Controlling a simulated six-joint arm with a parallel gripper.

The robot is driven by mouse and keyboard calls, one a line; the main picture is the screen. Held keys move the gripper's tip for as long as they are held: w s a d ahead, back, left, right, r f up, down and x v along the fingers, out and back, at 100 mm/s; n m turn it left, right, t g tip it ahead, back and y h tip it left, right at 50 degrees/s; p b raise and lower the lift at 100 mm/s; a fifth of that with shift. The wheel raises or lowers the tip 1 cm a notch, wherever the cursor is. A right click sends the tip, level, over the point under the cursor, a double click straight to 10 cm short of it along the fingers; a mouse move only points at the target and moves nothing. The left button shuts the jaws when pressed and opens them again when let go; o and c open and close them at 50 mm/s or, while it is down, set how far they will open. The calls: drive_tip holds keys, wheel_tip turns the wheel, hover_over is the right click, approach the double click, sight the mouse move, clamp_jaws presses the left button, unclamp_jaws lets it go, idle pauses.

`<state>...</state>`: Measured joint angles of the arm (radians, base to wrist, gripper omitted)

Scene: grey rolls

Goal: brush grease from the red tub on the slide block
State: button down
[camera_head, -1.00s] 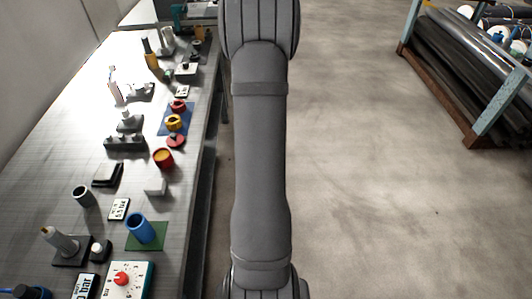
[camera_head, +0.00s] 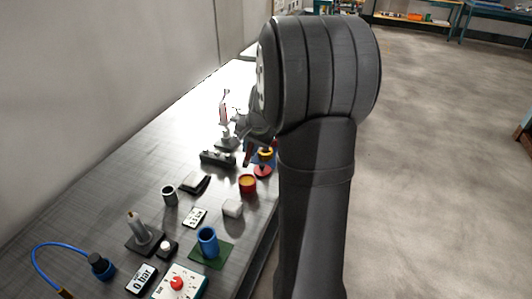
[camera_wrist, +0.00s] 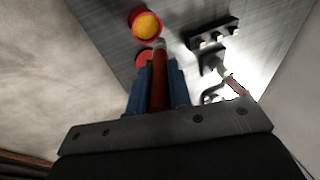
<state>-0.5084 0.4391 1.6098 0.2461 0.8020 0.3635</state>
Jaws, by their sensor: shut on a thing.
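My gripper (camera_wrist: 155,88) has blue fingers shut on a brush (camera_wrist: 159,80) with a red-brown handle and a pale metal part at its far end; bristles are not clear. The red tub (camera_head: 248,184) holds yellow grease and stands open on the bench. In the head view my arm largely hides the gripper.
A red disc (camera_head: 263,170) lies beside the tub. A wall bounds the bench at left; open floor lies right.

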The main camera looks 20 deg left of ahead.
drive_tip(key=shift+f, duration=2.9)
drive_tip(key=shift+f, duration=0.7)
drive_tip(key=shift+r, duration=3.55)
